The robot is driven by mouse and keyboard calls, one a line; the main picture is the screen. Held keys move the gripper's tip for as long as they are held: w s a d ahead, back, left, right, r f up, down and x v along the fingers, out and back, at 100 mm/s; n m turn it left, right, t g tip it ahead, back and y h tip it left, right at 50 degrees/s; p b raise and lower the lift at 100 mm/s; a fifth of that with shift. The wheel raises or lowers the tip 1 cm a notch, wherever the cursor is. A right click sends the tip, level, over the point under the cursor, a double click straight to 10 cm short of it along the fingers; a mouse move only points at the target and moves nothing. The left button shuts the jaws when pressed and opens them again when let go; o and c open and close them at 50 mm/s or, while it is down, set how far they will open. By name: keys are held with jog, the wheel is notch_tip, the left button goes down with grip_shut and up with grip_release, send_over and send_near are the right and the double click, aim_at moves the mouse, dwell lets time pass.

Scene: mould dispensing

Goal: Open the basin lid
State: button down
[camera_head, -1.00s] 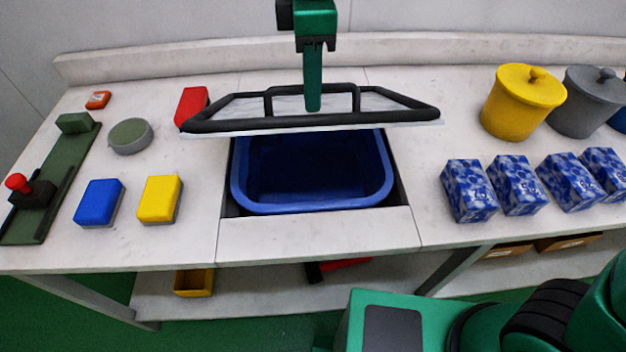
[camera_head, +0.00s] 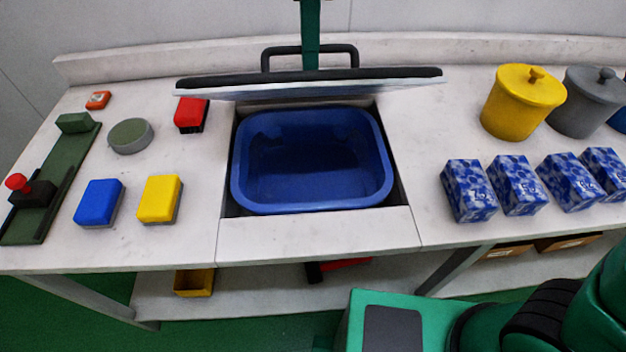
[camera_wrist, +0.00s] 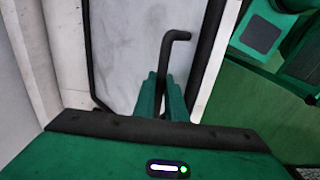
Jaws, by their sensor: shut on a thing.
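The basin lid (camera_head: 300,86) is tilted up above the back of the basin opening, seen nearly edge-on, with its underside facing the front. Its black handle (camera_head: 310,49) stands up from its top edge. The blue basin (camera_head: 312,201) is uncovered in the worktop below. My gripper (camera_head: 310,62) is at the lid's handle, its tips partly hidden behind the lid. In the wrist view, the fingers of my gripper (camera_wrist: 162,100) are closed on the black handle bar (camera_wrist: 168,62), over the pale lid panel (camera_wrist: 125,50).
A red box (camera_head: 191,114), a blue block (camera_head: 99,203) and a yellow block (camera_head: 159,200) lie left of the basin. Several blue patterned packs (camera_head: 469,190) and a yellow pot (camera_head: 523,101) stand on the right. The wall rises behind the worktop.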

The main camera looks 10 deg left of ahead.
jog(key=shift+w+a+r, duration=0.1)
jog(key=shift+w+r, duration=0.4)
jog(key=shift+w, duration=0.05)
jog(key=shift+w+a+r, duration=0.25)
jog(key=shift+w+r, duration=0.4)
jog(key=shift+w, duration=0.2)
jog(key=shift+w+a+r, duration=0.2)
jog(key=shift+w+r, duration=0.4)
jog(key=shift+w, duration=0.25)
jog(key=shift+w+a+r, duration=0.15)
jog(key=shift+w+r, duration=0.2)
jog(key=shift+w, duration=0.25)
jog(key=shift+w+a+r, duration=0.1)
jog(key=shift+w+r, duration=0.2)
jog(key=shift+w, duration=0.3)
jog(key=shift+w+a+r, duration=0.15)
jog(key=shift+w+r, duration=0.2)
jog(key=shift+w, duration=0.25)
jog(key=shift+w+a+r, duration=0.15)
jog(key=shift+w+r, duration=0.15)
jog(key=shift+w, duration=0.35)
jog(key=shift+w+a+r, duration=0.2)
jog(key=shift+w+r, duration=0.05)
jog(key=shift+w, duration=0.4)
jog(key=shift+w+a+r, duration=0.15)
jog(key=shift+w+r, duration=0.15)
jog(key=shift+w, duration=0.35)
